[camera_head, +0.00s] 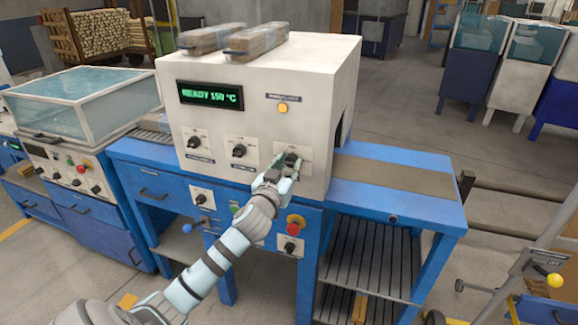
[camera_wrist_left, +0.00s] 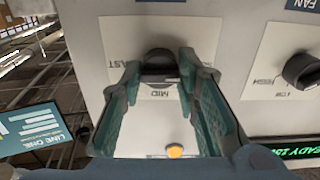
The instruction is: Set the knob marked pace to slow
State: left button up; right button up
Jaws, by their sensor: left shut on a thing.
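The knob (camera_wrist_left: 158,62) at my left gripper is black and sits on a white plate (camera_wrist_left: 117,38) on the machine's front. In the left wrist view its scale, upside down, shows MID and part of a word ending in AST; its name label is cut off. A light mark on the knob seems to face MID. My left gripper (camera_wrist_left: 160,72) is shut on this knob, one teal finger on each side. In the head view, my left gripper (camera_head: 287,166) covers part of the knob (camera_head: 291,157), the rightmost of the upper row. My right gripper is out of view.
Two more black knobs (camera_head: 194,142) (camera_head: 239,150) sit left of it. The green display (camera_head: 211,95) reads READY 150 °C, with an orange lamp (camera_head: 283,108) to its right. Below are a red button (camera_head: 295,222) and more knobs. A belt (camera_head: 385,172) runs out right.

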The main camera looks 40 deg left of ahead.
pick_arm(q)
jog(key=o, duration=1.2)
jog(key=shift+c, duration=0.2)
jog(key=v, duration=1.2)
